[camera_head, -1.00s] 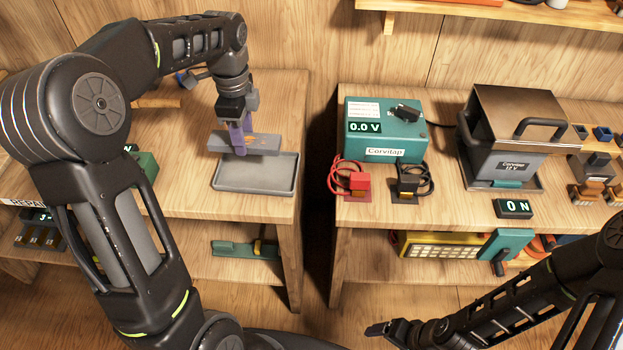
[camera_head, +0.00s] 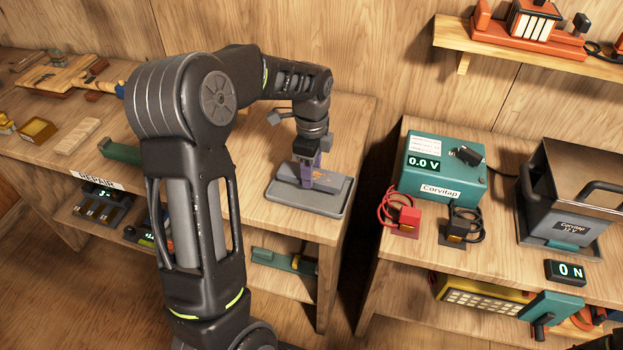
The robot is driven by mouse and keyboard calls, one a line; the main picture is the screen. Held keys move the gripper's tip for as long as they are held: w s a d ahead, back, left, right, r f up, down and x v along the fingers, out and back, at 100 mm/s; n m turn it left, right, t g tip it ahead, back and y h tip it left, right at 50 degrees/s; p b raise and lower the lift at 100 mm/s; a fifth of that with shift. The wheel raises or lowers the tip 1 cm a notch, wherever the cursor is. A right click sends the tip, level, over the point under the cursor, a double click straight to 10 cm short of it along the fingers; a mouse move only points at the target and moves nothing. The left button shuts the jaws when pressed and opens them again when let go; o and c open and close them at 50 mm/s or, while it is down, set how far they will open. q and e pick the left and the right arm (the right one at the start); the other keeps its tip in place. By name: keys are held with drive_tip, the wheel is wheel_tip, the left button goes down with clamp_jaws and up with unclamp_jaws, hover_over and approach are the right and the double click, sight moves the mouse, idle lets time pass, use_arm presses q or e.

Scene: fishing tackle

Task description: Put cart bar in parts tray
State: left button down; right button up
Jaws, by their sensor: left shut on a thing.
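The cart bar (camera_head: 335,184) is a flat grey bar with small orange marks. My left gripper (camera_head: 310,184) points down with purple fingers and is shut on the bar near its middle. The bar lies over the grey parts tray (camera_head: 308,207), within its outline in the head view. I cannot tell whether the bar touches the tray floor. The fingers hide part of the bar. The tray's near rim and right side show clear on the bench.
A teal Corvitap box (camera_head: 443,168) stands on the right bench across a gap, with red (camera_head: 403,220) and black (camera_head: 460,227) leads before it. A grey lidded machine (camera_head: 565,200) is farther right. Wooden pieces (camera_head: 78,135) lie on the left bench.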

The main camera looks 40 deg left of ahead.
use_arm(q)
drive_tip(key=shift+f+p, duration=0.3)
drive_tip(key=shift+f, duration=1.55)
drive_tip(key=shift+f, duration=0.1)
drive_tip(key=c, duration=0.7)
unclamp_jaws()
wheel_tip(320, 180, up, 12)
drive_tip(key=shift+r+b, duration=0.15)
drive_tip(key=shift+b, duration=0.5)
